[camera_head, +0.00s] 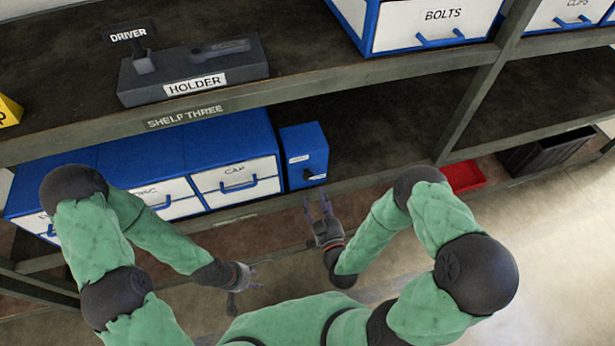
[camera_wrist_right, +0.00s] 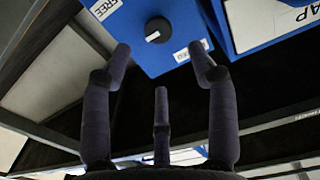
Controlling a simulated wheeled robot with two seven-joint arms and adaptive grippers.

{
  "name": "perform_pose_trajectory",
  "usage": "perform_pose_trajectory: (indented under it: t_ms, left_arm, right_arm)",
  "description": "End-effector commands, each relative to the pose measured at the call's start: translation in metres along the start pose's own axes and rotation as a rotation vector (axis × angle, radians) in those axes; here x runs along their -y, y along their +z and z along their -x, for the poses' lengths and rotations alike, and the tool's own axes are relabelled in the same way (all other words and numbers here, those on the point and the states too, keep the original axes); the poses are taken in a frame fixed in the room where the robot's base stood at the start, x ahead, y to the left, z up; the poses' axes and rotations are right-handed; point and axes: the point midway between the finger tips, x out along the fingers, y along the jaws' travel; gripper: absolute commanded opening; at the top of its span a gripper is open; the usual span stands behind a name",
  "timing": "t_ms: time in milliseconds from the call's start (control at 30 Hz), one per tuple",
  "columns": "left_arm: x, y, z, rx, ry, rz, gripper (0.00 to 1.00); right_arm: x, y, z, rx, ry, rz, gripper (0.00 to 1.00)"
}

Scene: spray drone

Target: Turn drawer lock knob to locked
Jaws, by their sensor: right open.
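The blue lock box (camera_head: 303,140) stands on the lower shelf, right of the blue drawers. Its dark round knob (camera_wrist_right: 158,29) has a white mark at the lower left, in the right wrist view. A label FREE (camera_wrist_right: 103,8) is at the upper left of the knob there. A second label (camera_wrist_right: 190,52), partly hidden by a finger, is at the lower right. My right gripper (camera_head: 318,202) is open and empty, just in front of and below the box, its fingers apart from the knob. My left gripper (camera_head: 252,284) hangs lower left, away from the box; its fingers are too small to judge.
Blue drawer units with white fronts (camera_head: 222,178) fill the shelf left of the box. The shelf board above carries a holder (camera_head: 190,75) and a bolts drawer (camera_head: 430,25). A red tray (camera_head: 463,176) lies lower right. Shelf room right of the box is empty.

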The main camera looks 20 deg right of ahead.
Motion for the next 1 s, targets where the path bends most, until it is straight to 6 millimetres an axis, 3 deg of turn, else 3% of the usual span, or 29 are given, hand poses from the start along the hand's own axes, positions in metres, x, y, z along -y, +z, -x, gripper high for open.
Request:
perform_pose_trajectory:
  t_ms: [200,433,600,900,933,1000]
  left_arm:
    - [0.003,0.0,-0.009,0.0,0.0,0.0,0.4]
    - [0.006,-0.001,-0.016,0.0,0.0,0.0,0.4]
    - [0.006,-0.001,-0.018,0.0,0.0,0.0,0.4]
    - [0.006,-0.001,-0.018,0.0,0.0,0.0,0.4]
    - [0.006,-0.001,-0.018,0.0,0.0,0.0,0.4]
    - [0.006,-0.001,-0.018,0.0,0.0,0.0,0.4]
  right_arm:
    - [0.001,0.001,-0.041,-0.004,-0.001,0.001,0.59]
    - [0.001,0.001,-0.073,-0.001,-0.001,0.0,0.59]
    - [0.0,0.001,-0.084,0.002,-0.001,-0.001,0.59]
    - [0.0,0.001,-0.086,0.002,0.0,-0.001,0.59]
    - [0.0,0.001,-0.086,0.002,0.0,-0.001,0.56]
    - [0.0,0.001,-0.086,0.002,0.0,-0.001,0.36]
